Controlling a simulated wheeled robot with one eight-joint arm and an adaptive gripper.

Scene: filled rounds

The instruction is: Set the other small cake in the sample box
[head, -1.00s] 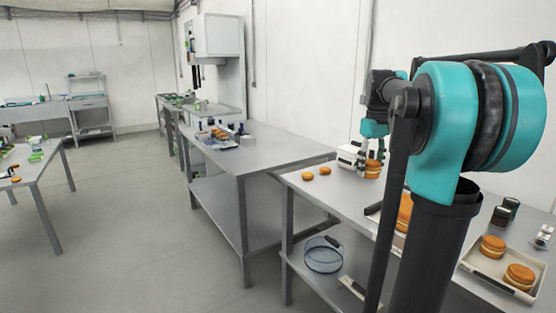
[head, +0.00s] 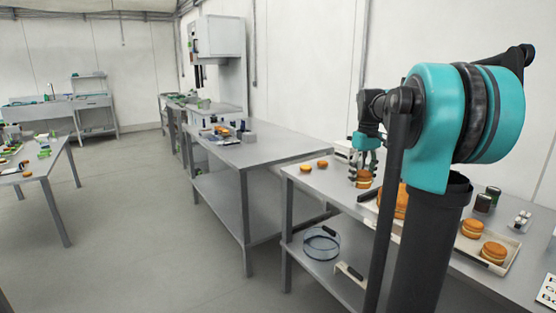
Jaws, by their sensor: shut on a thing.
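My gripper (head: 364,167) points down over the right-hand table, its fingers shut on a small orange filled cake (head: 362,182). The cake is low, near the table top; I cannot tell whether it touches anything below. Two small orange rounds (head: 305,169) (head: 322,163) lie on the table to the left of the gripper. A larger orange filled round (head: 392,206) is partly hidden behind my arm. Two filled rounds (head: 472,229) (head: 493,252) sit on a pale tray (head: 510,262) at the right. I cannot make out the sample box for certain.
Dark jars (head: 484,202) and a small pale rack (head: 521,221) stand behind the tray. A clear round basin (head: 321,244) is on the lower shelf. Another table (head: 230,150) stands left, with open floor (head: 150,240) beyond it.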

